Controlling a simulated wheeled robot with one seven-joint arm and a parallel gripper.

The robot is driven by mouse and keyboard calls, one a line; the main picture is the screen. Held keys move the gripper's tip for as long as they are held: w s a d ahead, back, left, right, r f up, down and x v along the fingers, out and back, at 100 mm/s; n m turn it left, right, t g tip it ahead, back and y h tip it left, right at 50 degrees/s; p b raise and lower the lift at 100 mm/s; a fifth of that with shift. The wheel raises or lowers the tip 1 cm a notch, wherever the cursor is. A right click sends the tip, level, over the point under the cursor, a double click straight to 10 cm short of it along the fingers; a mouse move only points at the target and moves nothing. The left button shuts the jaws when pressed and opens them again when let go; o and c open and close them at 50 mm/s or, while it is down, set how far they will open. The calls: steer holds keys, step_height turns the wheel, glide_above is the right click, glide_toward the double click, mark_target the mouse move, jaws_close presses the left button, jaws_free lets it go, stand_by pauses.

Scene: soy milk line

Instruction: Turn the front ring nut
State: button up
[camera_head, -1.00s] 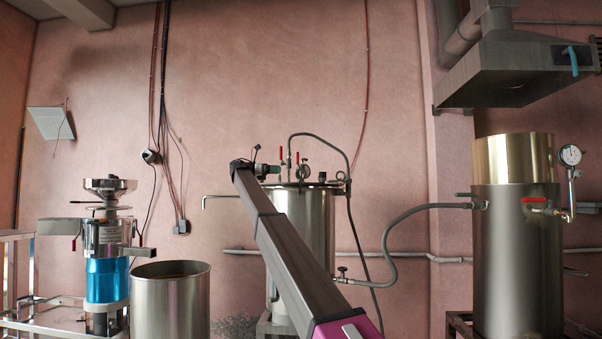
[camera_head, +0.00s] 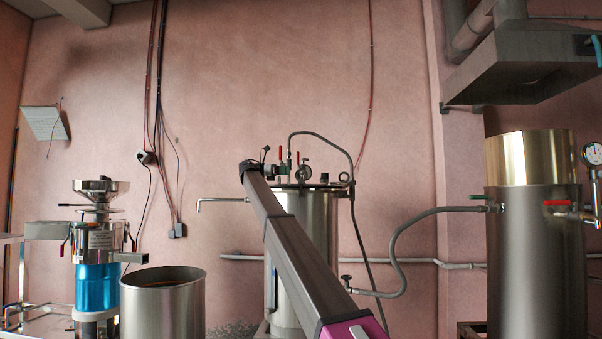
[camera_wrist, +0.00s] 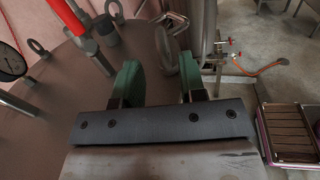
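The steel tank (camera_head: 308,235) with a flat lid stands against the wall in the head view. Its lid (camera_wrist: 75,85) fills the left of the wrist view. A shiny ring (camera_wrist: 164,48) shows beyond and between my green fingers, apparently at the lid's edge; I cannot tell for sure that it is the front ring nut.
Red-handled valves (camera_wrist: 73,15) and a pressure gauge (camera_wrist: 12,62) rise from the lid near my gripper. A hose (camera_head: 395,250) runs to the tall right-hand tank (camera_head: 535,260). An open pot (camera_head: 162,305) and a grinder (camera_head: 97,260) stand left.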

steer(key=d, duration=0.4)
steer(key=w+d, duration=0.1)
steer(key=d, duration=0.2)
steer(key=shift+w, duration=0.1)
steer(key=shift+c, duration=0.4)
jaws_close()
